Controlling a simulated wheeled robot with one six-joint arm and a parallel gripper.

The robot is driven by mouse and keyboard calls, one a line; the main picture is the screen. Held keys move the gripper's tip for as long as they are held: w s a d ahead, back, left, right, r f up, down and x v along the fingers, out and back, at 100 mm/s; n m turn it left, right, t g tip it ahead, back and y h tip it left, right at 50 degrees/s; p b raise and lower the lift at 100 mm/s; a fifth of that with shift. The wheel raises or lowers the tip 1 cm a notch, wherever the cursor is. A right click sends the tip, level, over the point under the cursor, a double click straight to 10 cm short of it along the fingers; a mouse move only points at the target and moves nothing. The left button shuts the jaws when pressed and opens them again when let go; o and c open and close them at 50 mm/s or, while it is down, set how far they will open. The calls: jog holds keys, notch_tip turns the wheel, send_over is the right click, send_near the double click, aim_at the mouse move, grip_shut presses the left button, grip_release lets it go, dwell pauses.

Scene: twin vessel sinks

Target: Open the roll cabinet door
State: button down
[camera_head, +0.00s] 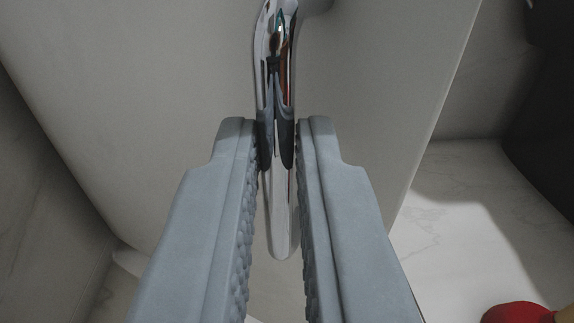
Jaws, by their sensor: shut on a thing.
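The roll cabinet door (375,90) is a pale, plain panel that fills the middle of the view. Its right edge stands free, with marble floor and a dark area seen past it. A shiny chrome handle (280,225) runs up and down on the door. My gripper (276,140) has its two grey ridged fingers on either side of the handle, shut on its middle part. The handle's upper end bends toward the door at the top of the view. The fingers hide part of the door's lower area.
A marble floor (465,235) lies at the lower right, partly in light. A red round object (515,313) sits at the bottom right corner. A dark object (545,120) stands at the right edge. A grey marbled surface (40,190) is at the left.

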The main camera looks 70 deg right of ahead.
jog(key=w+a, duration=0.7)
jog(key=a, duration=0.4)
jog(key=shift+w+a+r, duration=0.15)
jog(key=shift+w+a, duration=0.15)
jog(key=shift+a, duration=0.05)
jog(key=c, duration=1.5)
grip_release()
jog(key=shift+d, duration=0.15)
jog(key=shift+s, duration=0.1)
jog(key=v, duration=1.7)
jog(key=shift+s+a, duration=0.15)
jog(key=shift+a, duration=0.05)
grip_shut()
